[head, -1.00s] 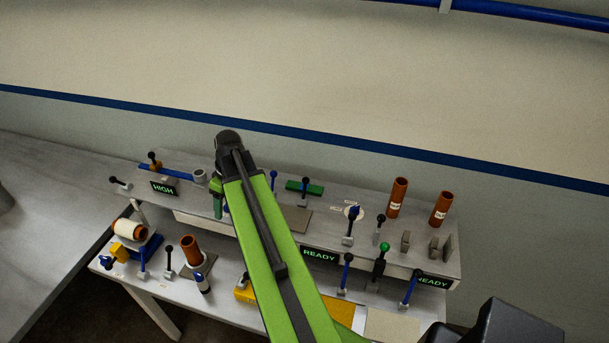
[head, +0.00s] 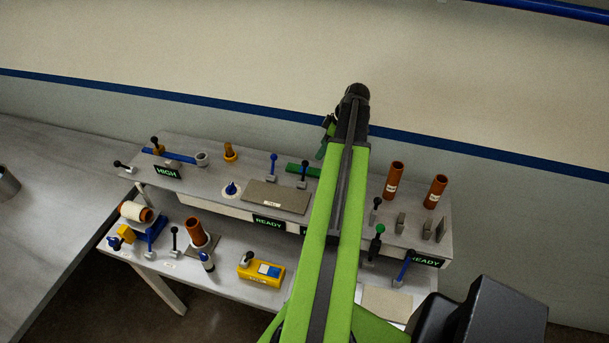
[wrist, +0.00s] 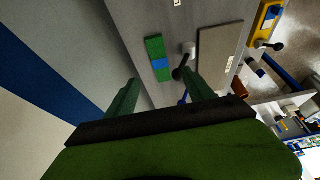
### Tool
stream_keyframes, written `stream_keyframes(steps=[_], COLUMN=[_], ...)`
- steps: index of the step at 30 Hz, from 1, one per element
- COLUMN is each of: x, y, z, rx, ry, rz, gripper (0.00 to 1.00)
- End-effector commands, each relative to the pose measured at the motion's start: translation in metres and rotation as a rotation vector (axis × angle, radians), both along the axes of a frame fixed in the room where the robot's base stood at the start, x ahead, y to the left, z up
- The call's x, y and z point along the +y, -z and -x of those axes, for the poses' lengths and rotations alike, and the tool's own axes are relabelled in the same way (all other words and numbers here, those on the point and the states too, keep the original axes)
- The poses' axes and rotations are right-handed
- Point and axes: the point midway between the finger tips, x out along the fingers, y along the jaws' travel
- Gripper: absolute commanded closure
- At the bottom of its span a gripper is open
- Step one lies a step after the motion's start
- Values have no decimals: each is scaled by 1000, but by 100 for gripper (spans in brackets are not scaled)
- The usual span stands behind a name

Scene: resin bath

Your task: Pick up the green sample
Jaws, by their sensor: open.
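A green block (head: 297,168) lies flat at the back of the upper shelf, partly behind a black-knobbed lever and close to my arm. In the wrist view the green block (wrist: 154,46) has a blue patch in its middle. I cannot tell whether it is the green sample, and no label shows on it. My gripper (head: 322,150) is raised in front of the wall, above and to the right of the block in the picture. In the wrist view its green fingers (wrist: 160,78) are apart with nothing between them, and the block appears beyond their tips.
Several levers stand along both shelves, including a green-knobbed lever (head: 380,229). A grey plate (head: 275,197) lies left of my arm. Two orange tubes (head: 394,180) stand to the right. A yellow box (head: 261,271) is on the lower shelf. My arm hides part of the shelves.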

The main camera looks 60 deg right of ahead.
Motion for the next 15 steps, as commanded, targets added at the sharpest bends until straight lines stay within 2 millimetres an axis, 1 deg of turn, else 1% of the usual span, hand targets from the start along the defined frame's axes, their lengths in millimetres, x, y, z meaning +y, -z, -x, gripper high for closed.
stream_keyframes(steps=[1, 7, 10, 15], x=[2, 6, 8, 9], y=[23, 64, 74, 72], z=[-5, -21, -27, -29], rx=[0, 0, 0, 0], ry=[-2, -2, -2, -1], rz=[1, 1, 1, 0], gripper=[38, 38, 38, 38])
